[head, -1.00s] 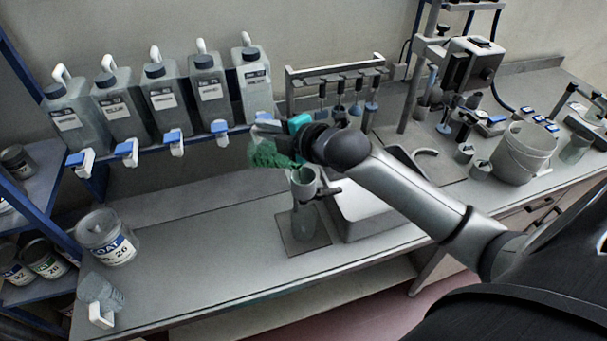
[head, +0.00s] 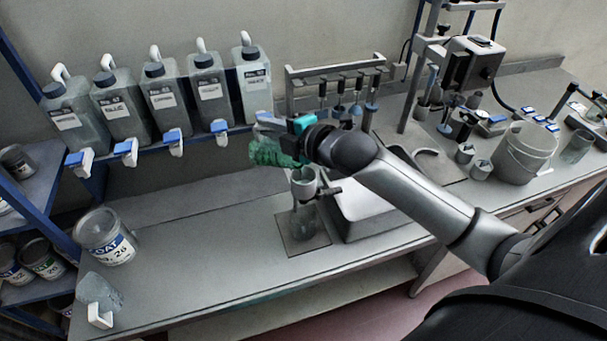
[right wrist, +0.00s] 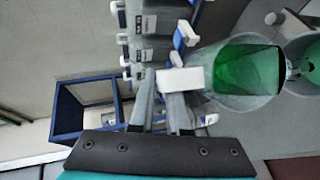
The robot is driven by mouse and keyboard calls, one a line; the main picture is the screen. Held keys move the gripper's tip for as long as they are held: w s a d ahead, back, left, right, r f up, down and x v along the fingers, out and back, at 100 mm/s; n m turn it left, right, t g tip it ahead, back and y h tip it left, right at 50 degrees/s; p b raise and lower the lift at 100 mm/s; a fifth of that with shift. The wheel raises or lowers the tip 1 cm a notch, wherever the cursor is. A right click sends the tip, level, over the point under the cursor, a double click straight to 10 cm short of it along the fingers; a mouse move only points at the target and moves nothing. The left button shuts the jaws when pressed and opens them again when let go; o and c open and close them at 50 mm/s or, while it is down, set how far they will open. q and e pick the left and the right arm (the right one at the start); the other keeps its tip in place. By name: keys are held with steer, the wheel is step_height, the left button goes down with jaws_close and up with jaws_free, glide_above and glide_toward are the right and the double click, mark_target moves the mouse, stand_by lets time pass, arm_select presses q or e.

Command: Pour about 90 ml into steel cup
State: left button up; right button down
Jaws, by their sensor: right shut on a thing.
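My right gripper (head: 292,124) is shut on the white handle (right wrist: 180,79) of a clear jug. The jug (head: 266,153) holds green liquid and looks tilted toward the steel cup. In the right wrist view the jug (right wrist: 215,92) shows its green contents, with its mouth facing right. The steel cup (head: 304,184) sits in a small stand just below and right of the jug; part of a cup also shows at the right edge of the wrist view (right wrist: 303,58). I cannot make out a falling stream or the cup's fill level. My left gripper is out of view.
A clear beaker (head: 303,222) stands under the cup. Several labelled containers with taps, one of them here (head: 162,98), line the rack behind. Another jug (head: 99,292) and a paint can (head: 105,238) stand at left. The bench's middle left is clear.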

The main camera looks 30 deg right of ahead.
mark_target(258, 133)
steer(key=shift+s+d+r+t+b, duration=0.2)
steer(key=shift+s+d+t+b, duration=0.05)
steer(key=shift+s+t+b, duration=0.1)
stand_by(0.4)
steer(key=shift+w+a+r+p, duration=0.1)
steer(key=shift+w+p, duration=0.15)
steer(key=shift+p, duration=0.1)
steer(key=w+g+p, duration=0.1)
steer(key=w+a+f+p, duration=0.1)
steer(key=p, duration=0.1)
steer(key=w+g+h+p, duration=0.1)
steer(key=shift+a+f+g, duration=0.25)
steer(key=shift+a+g, duration=0.1)
steer(key=shift+a, duration=0.05)
steer(key=shift+a+f+n+g, duration=0.1)
steer(key=shift+f+n+g, duration=0.25)
steer(key=shift+f, duration=0.5)
steer(key=shift+w+a+f+g+h, duration=0.3)
steer(key=shift+w+f+g+h, duration=0.2)
steer(key=shift+g+h, duration=0.15)
steer(key=shift+w+a+f+n+g+h, duration=0.15)
steer(key=shift+f+g+h, duration=0.05)
steer(key=shift+f+g, duration=0.2)
steer(key=shift+w+a+f+n+g+h, duration=0.15)
steer(key=shift+w+a+f+g, duration=0.1)
steer(key=shift+f, duration=0.25)
steer(key=shift+w+a+f+n+g+h, duration=0.1)
steer(key=shift+f+n+g+h, duration=0.1)
steer(key=shift+f+g, duration=0.2)
steer(key=shift+f, duration=0.15)
